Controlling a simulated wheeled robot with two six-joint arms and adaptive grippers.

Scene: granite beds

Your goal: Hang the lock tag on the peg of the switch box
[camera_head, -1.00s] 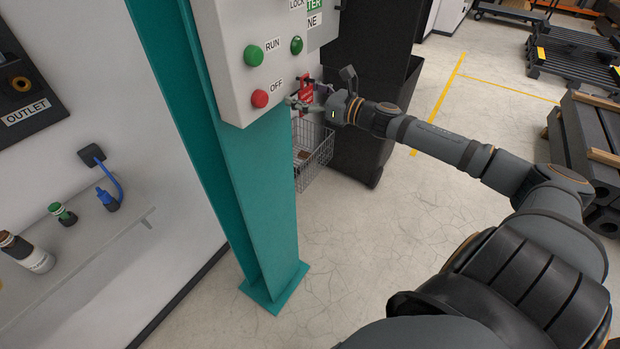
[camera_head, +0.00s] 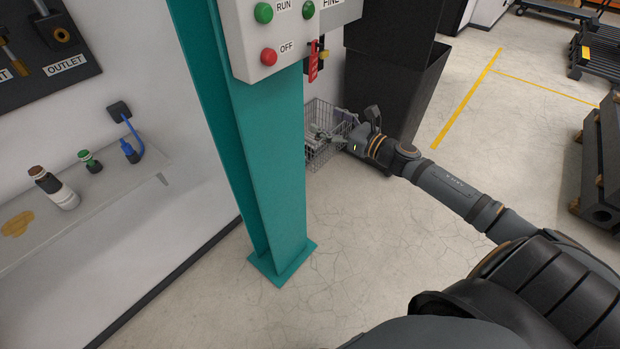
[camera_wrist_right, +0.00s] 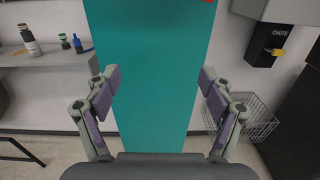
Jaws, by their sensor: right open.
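The red lock tag (camera_head: 314,62) hangs upright at the lower right side of the grey switch box (camera_head: 246,47) in the head view. A small dark part shows at its top, but the peg itself is too small to make out clearly. My right gripper (camera_head: 326,136) is below the tag and apart from it, in front of the wire basket. In the right wrist view, its two fingers (camera_wrist_right: 158,78) are spread with nothing between them, facing the teal column. A small red bit shows at that view's top edge. My left gripper is not in view.
The teal column (camera_head: 270,150) stands below the switch box. A wire basket (camera_wrist_right: 258,122) and a black chute (camera_wrist_right: 264,45) are to its right. A shelf (camera_head: 100,205) with bottles is at left.

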